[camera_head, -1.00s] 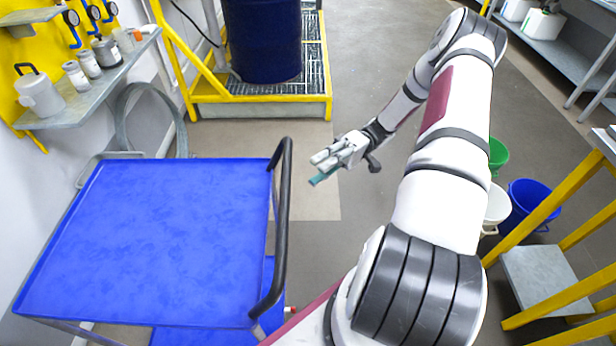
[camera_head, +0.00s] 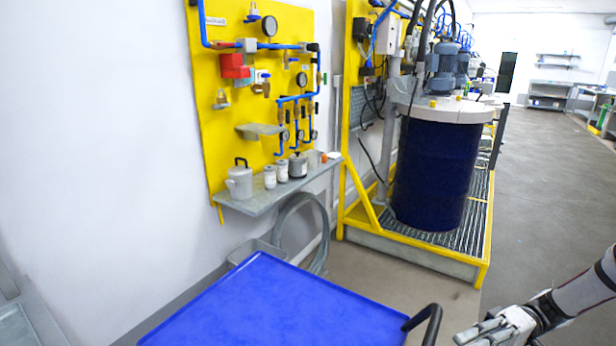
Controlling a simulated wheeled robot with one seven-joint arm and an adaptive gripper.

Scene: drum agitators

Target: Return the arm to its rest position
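My arm (camera_head: 590,290) comes in from the right edge of the head view, white and grey with a dark red stripe. My gripper (camera_head: 478,334) is at the bottom right, low in the picture, and points left. Its grey-white fingers lie close together at the bottom edge and are partly cut off, so I cannot tell whether they are open or shut. The gripper is just right of the black handle of the blue cart, apart from it in the picture. I see nothing clearly held.
The blue cart top (camera_head: 280,310) is bare, with its black handle (camera_head: 425,322) beside my gripper. A dark blue drum (camera_head: 435,175) stands on a yellow-edged grate (camera_head: 400,240). A wall shelf (camera_head: 270,195) holds jars below a yellow panel (camera_head: 230,110). Open floor (camera_head: 560,190) lies right.

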